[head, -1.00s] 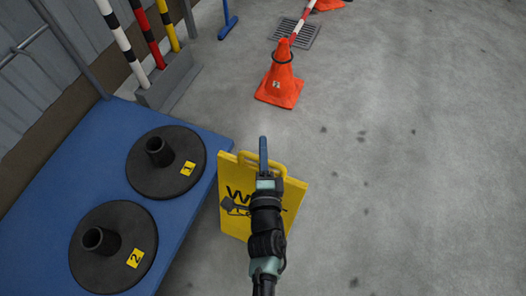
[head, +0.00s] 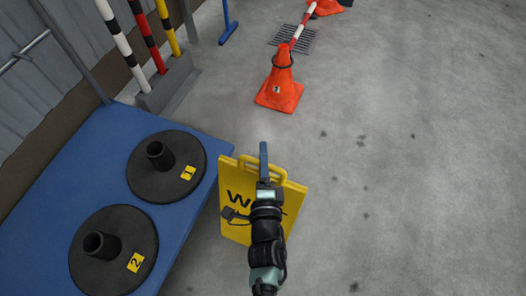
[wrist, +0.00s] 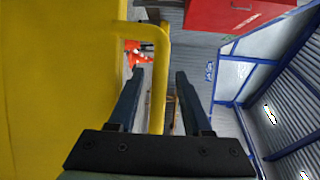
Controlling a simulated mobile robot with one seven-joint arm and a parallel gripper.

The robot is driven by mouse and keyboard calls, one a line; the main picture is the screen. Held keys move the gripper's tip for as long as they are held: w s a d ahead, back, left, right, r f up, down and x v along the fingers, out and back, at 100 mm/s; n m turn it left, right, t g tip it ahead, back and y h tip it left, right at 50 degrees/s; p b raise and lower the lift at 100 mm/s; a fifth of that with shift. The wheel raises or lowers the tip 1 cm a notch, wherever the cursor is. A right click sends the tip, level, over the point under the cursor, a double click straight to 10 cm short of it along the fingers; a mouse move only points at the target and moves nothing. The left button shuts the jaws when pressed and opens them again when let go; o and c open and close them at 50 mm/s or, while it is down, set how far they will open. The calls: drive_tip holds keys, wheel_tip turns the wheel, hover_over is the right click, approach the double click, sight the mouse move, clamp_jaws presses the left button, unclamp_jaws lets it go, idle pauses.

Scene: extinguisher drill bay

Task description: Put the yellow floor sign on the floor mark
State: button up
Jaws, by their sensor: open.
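The yellow floor sign (head: 293,196) stands on the grey floor beside the blue platform, with a handle loop (head: 247,163) on its top edge. My gripper (head: 263,147) is over the sign's top edge and hides part of its face and lettering. In the wrist view the yellow panel (wrist: 55,90) fills the left side. There my gripper (wrist: 160,76) is open, and a bar of the handle (wrist: 160,85) shows between its two fingers with gaps at both sides. I see no floor mark in either view.
The blue platform (head: 75,183) at left bears two black round bases, 1 (head: 190,155) and 2 (head: 110,275). An orange cone (head: 279,88) with a striped bar stands ahead, near a floor grate (head: 305,42). Striped posts (head: 145,45) stand upper left. The floor at right is clear.

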drive_tip(key=s+d+r+p, duration=0.1)
drive_tip(key=s+p, duration=0.3)
drive_tip(key=s, duration=0.7)
drive_tip(key=w+d+r+n+t+h, duration=0.15)
drive_tip(key=w+r, duration=0.35)
drive_tip(key=r, duration=0.7)
drive_tip(key=w+d+r+n+t, duration=0.1)
drive_tip(key=w+r+n+t, duration=0.15)
drive_tip(key=w+r, duration=0.65)
drive_tip(key=w+d+r+n+t+h, duration=0.1)
drive_tip(key=w+r+n+t, duration=0.15)
drive_tip(key=r, duration=1.15)
drive_tip(key=s+r+n+t, duration=0.1)
drive_tip(key=s+r+n, duration=0.2)
drive_tip(key=r, duration=0.7)
drive_tip(key=s+a+r+n+t, duration=0.1)
drive_tip(key=s+r+n, duration=0.3)
drive_tip(key=r, duration=0.7)
drive_tip(key=s+r+n+t, duration=0.2)
drive_tip(key=s+r, duration=0.4)
drive_tip(key=r, duration=0.5)
drive_tip(key=shift+s+a+n, duration=0.25)
drive_tip(key=shift+n, duration=0.5)
drive_tip(key=shift+r+y, duration=0.15)
drive_tip(key=shift+y, duration=0.1)
wheel_tip(320, 180, up, 37)
drive_tip(key=p, duration=3.6)
drive_tip(key=shift+p, duration=0.4)
